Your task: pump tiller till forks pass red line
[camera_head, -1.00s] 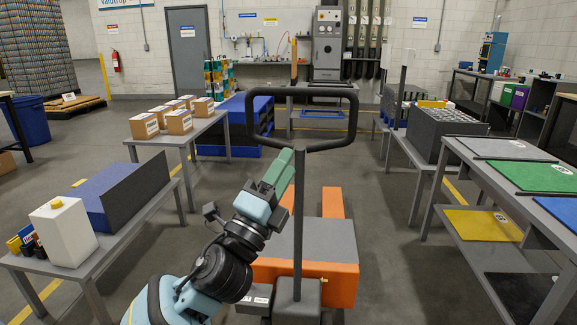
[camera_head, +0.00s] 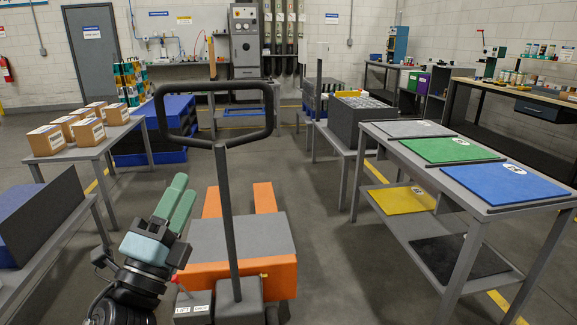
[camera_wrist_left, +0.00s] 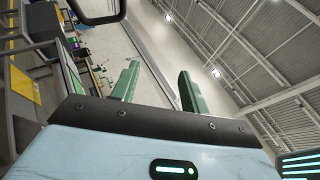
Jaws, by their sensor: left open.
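The pallet jack's tiller stands upright in the head view, with a black loop handle (camera_head: 271,108) on a dark post (camera_head: 228,205). Below it are the orange forks (camera_head: 265,197) and an orange body with a grey top (camera_head: 240,240). A small box at the post's foot bears a "LIFT" label (camera_head: 183,311). My left gripper (camera_head: 181,194) is open and empty, left of the post and below the handle, apart from both. In the left wrist view its green fingers (camera_wrist_left: 158,75) stand apart, with part of the black handle (camera_wrist_left: 98,20) at the top left. I cannot make out a red line. My right gripper is not in view.
A table with grey, green and blue mats (camera_head: 452,150) stands on the right. A grey crate (camera_head: 358,122) stands behind right. Floor is clear between jack and right table.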

